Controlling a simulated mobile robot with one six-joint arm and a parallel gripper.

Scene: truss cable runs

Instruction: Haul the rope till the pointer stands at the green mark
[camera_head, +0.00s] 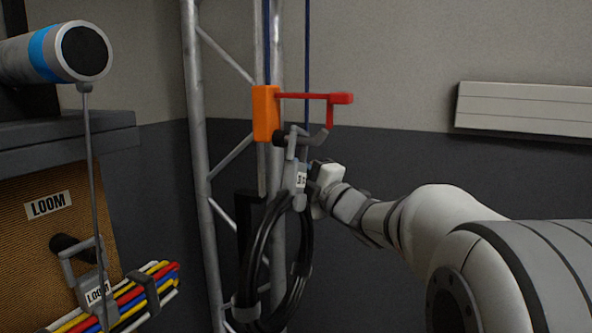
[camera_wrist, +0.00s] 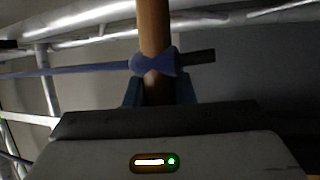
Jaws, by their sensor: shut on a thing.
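A dark blue rope (camera_head: 307,45) hangs down beside the truss, with a second dark blue line left of it. My gripper (camera_head: 317,180) is low on the right line, beside a hanging cable coil. In the wrist view the blue rope (camera_wrist: 60,70) is knotted around a brown rod-like handle (camera_wrist: 155,30). My gripper's fingers (camera_wrist: 158,92) are on both sides of this handle, shut on it. In the head view the handle is hidden by the coil's hook and my gripper. I cannot make out a pointer or a green mark in either view.
An orange block (camera_head: 265,113) with a red arm (camera_head: 315,97) sits on the truss (camera_head: 203,150) just above my gripper. A black cable coil (camera_head: 308,250) hangs close in front. A LOOM board (camera_head: 45,235) with coloured cables (camera_head: 140,292) is at left. A wall panel (camera_head: 525,108) is at right.

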